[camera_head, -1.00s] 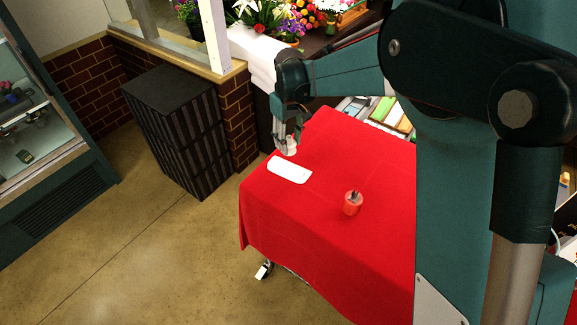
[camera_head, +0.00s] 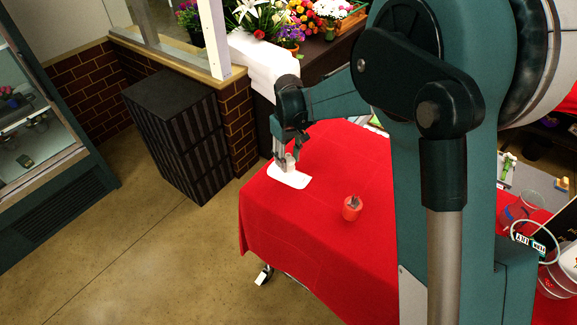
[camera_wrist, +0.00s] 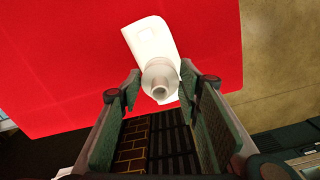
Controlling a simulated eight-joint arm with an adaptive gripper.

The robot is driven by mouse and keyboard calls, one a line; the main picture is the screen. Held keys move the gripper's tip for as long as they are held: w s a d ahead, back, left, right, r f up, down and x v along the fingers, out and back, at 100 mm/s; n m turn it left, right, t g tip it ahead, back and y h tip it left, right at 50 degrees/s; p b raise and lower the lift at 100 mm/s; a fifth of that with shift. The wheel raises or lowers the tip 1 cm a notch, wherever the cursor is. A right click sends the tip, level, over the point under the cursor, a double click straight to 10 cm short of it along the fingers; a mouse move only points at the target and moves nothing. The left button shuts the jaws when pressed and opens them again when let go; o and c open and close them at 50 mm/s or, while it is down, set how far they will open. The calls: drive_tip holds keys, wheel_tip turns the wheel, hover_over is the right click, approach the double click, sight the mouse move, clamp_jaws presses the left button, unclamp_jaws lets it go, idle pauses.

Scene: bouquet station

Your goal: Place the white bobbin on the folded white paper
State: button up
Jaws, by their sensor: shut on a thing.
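My gripper (camera_head: 285,164) is shut on the white bobbin (camera_head: 290,159) above the red-covered table. The folded white paper (camera_head: 294,182) lies flat on the cloth just below the bobbin. In the wrist view the bobbin (camera_wrist: 159,81) sits between the two fingertips, its round end with a dark hole facing the camera. The paper (camera_wrist: 149,36) shows behind it, and the bobbin covers part of the paper. I cannot tell whether the bobbin touches the paper.
A small red container (camera_head: 352,209) with something dark in it stands on the red tablecloth (camera_head: 300,235), right of the paper. A black cabinet (camera_head: 178,130) stands on the floor to the left. The cloth around the paper is clear.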

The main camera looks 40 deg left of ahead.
sight(288, 161)
drive_tip(key=shift+f, duration=0.25)
drive_tip(key=shift+c, duration=0.2)
drive_tip(key=shift+f, duration=1.75)
drive_tip(key=shift+f, duration=0.15)
drive_tip(key=o, duration=0.9)
drive_tip(key=shift+r, duration=6.15)
